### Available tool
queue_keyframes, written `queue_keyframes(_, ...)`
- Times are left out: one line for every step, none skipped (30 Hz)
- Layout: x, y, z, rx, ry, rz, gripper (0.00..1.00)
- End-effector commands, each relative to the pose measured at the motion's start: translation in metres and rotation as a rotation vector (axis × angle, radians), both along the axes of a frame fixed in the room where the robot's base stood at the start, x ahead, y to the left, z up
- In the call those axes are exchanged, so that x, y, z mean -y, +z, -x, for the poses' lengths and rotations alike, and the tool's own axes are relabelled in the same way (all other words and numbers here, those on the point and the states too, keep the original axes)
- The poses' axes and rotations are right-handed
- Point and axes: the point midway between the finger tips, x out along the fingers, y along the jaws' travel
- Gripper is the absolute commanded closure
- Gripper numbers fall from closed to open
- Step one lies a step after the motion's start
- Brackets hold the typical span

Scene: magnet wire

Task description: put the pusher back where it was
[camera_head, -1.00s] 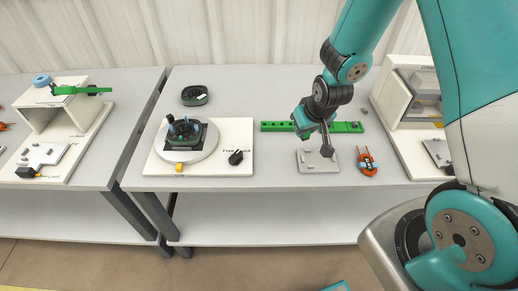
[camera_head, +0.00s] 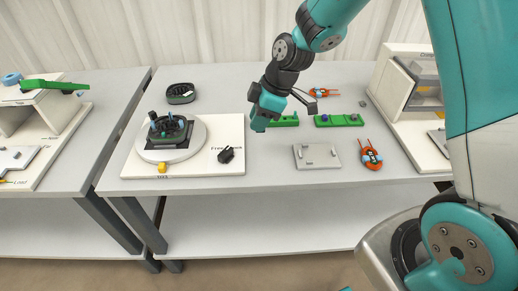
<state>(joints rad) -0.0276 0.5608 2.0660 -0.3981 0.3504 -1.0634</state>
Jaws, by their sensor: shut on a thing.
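My gripper (camera_head: 262,115) is teal and dark, above the middle table beside the right edge of the white board. It is shut on the pusher, which is hard to make out. A slim dark-grey piece (camera_head: 306,101) juts out to the right of the gripper and looks like the held pusher, though its join to the fingers is not clear. The fingertips are small and partly hidden by the gripper body.
The white board (camera_head: 233,128) carries a round turntable (camera_head: 193,148) and a black block (camera_head: 226,155). Green bars (camera_head: 338,120), a grey plate (camera_head: 316,156) and orange parts (camera_head: 371,156) lie to the right. A white cabinet (camera_head: 398,88) stands farther right.

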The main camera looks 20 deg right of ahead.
Motion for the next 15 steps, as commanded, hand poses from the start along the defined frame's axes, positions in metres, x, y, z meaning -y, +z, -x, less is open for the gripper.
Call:
queue_keyframes(0.000, -0.017, 0.001, -0.006, 0.000, 0.001, 0.98)
queue_keyframes(0.000, -0.024, 0.001, -0.005, 0.000, 0.001, 0.98)
queue_keyframes(0.000, -0.033, 0.001, -0.005, -0.001, 0.000, 0.98)
queue_keyframes(0.000, -0.039, 0.001, -0.004, -0.002, 0.000, 0.98)
queue_keyframes(0.001, -0.044, 0.001, -0.004, -0.002, 0.001, 0.98)
queue_keyframes(0.001, -0.049, 0.000, -0.002, -0.001, 0.000, 0.98)
queue_keyframes(0.001, -0.052, 0.000, -0.001, -0.002, 0.000, 0.98)
queue_keyframes(0.001, -0.055, 0.000, -0.002, -0.001, -0.001, 0.98)
queue_keyframes(0.001, -0.058, 0.000, -0.001, -0.002, 0.000, 0.98)
queue_keyframes(0.001, -0.059, 0.000, 0.000, -0.002, 0.000, 0.98)
queue_keyframes(0.001, -0.061, 0.000, 0.000, -0.002, 0.000, 0.98)
queue_keyframes(0.001, -0.064, 0.000, 0.000, -0.002, 0.000, 0.98)
queue_keyframes(0.001, -0.066, 0.000, 0.000, -0.003, 0.000, 0.98)
queue_keyframes(0.001, -0.070, 0.000, -0.002, -0.002, 0.000, 0.98)
queue_keyframes(0.001, -0.076, 0.001, -0.003, -0.003, 0.000, 0.98)
